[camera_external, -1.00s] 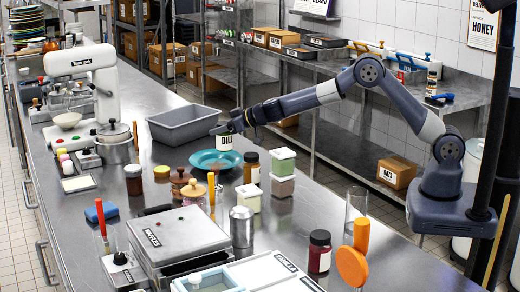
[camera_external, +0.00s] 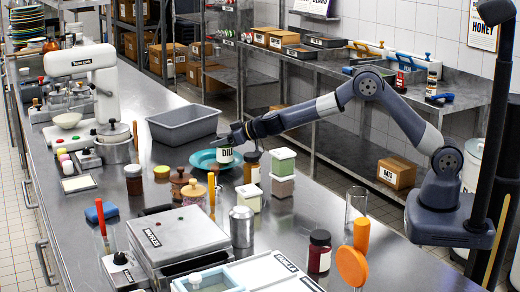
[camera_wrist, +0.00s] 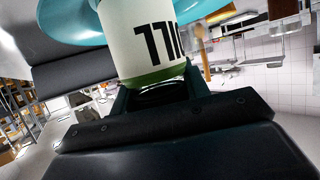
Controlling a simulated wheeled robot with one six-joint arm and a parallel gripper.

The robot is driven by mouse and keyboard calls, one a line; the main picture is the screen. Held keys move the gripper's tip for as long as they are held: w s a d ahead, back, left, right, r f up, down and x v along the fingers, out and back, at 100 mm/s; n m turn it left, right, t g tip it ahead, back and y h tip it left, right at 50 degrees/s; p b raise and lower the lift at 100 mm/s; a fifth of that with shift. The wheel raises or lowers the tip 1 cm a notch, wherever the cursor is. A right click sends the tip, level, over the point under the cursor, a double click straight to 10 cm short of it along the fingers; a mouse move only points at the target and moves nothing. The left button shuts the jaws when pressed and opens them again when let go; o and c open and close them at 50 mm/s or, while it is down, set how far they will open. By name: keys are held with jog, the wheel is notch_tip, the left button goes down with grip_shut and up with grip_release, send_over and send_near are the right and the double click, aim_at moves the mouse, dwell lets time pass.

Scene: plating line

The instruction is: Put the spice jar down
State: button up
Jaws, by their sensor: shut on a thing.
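The spice jar (camera_external: 225,155) is a small white-labelled jar with letters that look like "DILL". It appears at the near edge of the teal plate (camera_external: 204,165), and I cannot tell whether it touches the plate. My gripper (camera_external: 228,143) is shut on the jar from above and behind. In the wrist view the jar (camera_wrist: 140,35) fills the top middle, with a green band at its gripped end and the jaws (camera_wrist: 160,95) at that end. The teal plate (camera_wrist: 62,22) shows behind it.
A grey bin (camera_external: 183,125) stands behind the plate. A brown jar (camera_external: 251,167) and stacked green-and-pink containers (camera_external: 283,172) stand close on the right. Several jars, including a brown one (camera_external: 180,183), stand in front. The counter left of the plate has some free room.

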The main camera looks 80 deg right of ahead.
jog(key=shift+f, duration=0.3)
jog(key=o, duration=1.1)
jog(key=shift+o, duration=0.2)
jog(key=shift+r+p, duration=0.45)
jog(key=shift+r, duration=0.15)
jog(key=shift+s+f+b, duration=0.1)
jog(key=shift+s+b, duration=0.2)
jog(key=shift+b, duration=0.25)
jog(key=b+v, duration=0.4)
jog(key=v, duration=0.7)
jog(key=shift+s+r, duration=0.15)
jog(key=shift+r, duration=0.1)
jog(key=shift+o, duration=0.4)
